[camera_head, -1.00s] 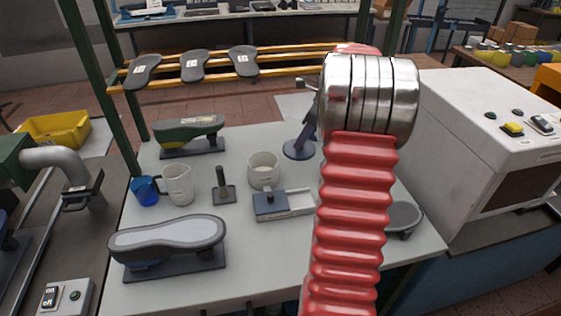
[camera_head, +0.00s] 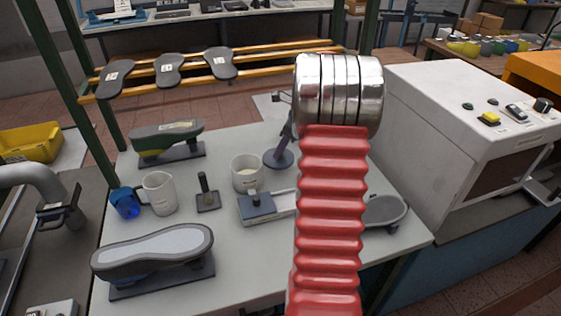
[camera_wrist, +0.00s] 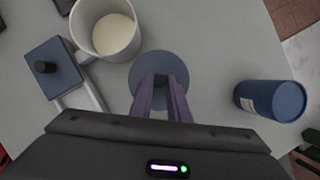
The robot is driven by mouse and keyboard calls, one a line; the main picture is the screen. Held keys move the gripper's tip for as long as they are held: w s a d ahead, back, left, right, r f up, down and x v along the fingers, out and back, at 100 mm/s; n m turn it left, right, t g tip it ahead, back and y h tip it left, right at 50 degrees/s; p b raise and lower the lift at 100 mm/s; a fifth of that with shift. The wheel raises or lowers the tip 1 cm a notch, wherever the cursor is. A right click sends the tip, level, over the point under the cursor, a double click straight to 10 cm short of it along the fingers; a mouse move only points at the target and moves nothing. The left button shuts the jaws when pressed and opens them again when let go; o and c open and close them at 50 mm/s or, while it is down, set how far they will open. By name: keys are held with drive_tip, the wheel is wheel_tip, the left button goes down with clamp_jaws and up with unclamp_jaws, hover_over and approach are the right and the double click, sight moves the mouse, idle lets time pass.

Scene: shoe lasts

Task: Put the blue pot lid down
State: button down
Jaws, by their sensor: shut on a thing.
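The blue pot lid (camera_head: 278,159) is a flat round grey-blue disc over the right back part of the light grey table. In the wrist view the lid (camera_wrist: 146,73) lies below my gripper (camera_wrist: 161,84). My gripper (camera_head: 287,134) has its purple fingers shut at the disc's centre, where they hide the knob. The lid looks level and at or very near the tabletop; I cannot tell whether it touches.
A white mug (camera_wrist: 116,50) and a blue block with a black knob (camera_wrist: 52,69) are left of the lid. A blue cylinder (camera_wrist: 270,100) is to its right, hidden in the head view. Shoe lasts (camera_head: 155,247) stand farther left. A white machine (camera_head: 440,130) borders the right.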

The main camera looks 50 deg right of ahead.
sight(282, 157)
drive_tip(key=shift+f, duration=0.15)
drive_tip(key=shift+f, duration=2.45)
drive_tip(key=c, duration=1.7)
unclamp_jaws()
drive_tip(key=v, duration=1.2)
drive_tip(key=shift+r, duration=0.1)
